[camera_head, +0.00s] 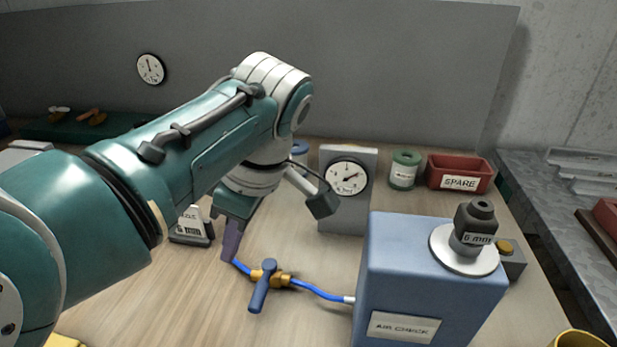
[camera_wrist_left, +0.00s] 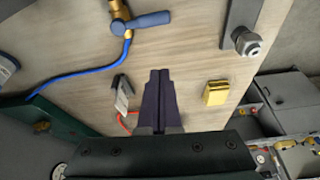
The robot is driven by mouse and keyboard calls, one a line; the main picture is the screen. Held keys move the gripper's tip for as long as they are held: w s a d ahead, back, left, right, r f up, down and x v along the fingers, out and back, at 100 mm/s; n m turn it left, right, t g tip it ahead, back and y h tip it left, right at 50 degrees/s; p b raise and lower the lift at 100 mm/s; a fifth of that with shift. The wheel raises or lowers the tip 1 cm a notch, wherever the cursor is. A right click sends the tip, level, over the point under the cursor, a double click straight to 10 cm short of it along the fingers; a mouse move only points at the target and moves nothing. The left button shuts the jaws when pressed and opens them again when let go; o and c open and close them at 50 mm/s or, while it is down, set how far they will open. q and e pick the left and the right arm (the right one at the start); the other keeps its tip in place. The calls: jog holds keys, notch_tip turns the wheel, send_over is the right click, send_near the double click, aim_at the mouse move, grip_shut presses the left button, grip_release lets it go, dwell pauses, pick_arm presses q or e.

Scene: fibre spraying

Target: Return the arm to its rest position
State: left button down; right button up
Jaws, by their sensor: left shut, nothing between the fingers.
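My left arm reaches in from the left in the head view, over the wooden bench. My left gripper (camera_head: 231,243) points down, with its dark purple fingers shut and empty. In the wrist view the same fingers (camera_wrist_left: 158,95) lie together with nothing between them. In the head view the fingertips overlap the left end of a blue hose (camera_head: 322,293); whether they touch it I cannot tell. A brass valve with a blue handle (camera_head: 262,287) sits on the hose, right of and below the fingertips. My right gripper is not in view.
A blue AIR CHECK box (camera_head: 430,275) carries a dark 6 mm fitting (camera_head: 478,225). Behind stand a dial gauge (camera_head: 347,178), a green can (camera_head: 404,170) and a red SPARE bin (camera_head: 459,173). A small labelled stand (camera_head: 191,226) is left of the gripper. The wrist view shows a yellow block (camera_wrist_left: 216,92).

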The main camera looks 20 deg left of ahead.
pick_arm(q)
jog(key=shift+r, duration=0.1)
dwell(0.4)
jog(key=s+f+m+t+h, duration=0.1)
jog(key=s+f+m+t, duration=0.15)
jog(key=s+m, duration=0.6)
jog(key=s+d+r+m+t+h, duration=0.1)
jog(key=s+d+r+m+h, duration=0.15)
jog(key=s+m, duration=0.35)
jog(key=s+d+r+m+t+h, duration=0.1)
jog(key=s+d+r+m, duration=0.1)
jog(key=s+r+m, duration=0.4)
notch_tip(320, 180, up, 31)
jog(key=w+m+p, duration=0.1)
jog(key=p, duration=3.3)
jog(key=shift+w+r+p, duration=0.2)
jog(key=shift+w+p, duration=0.1)
jog(key=shift+p, duration=0.05)
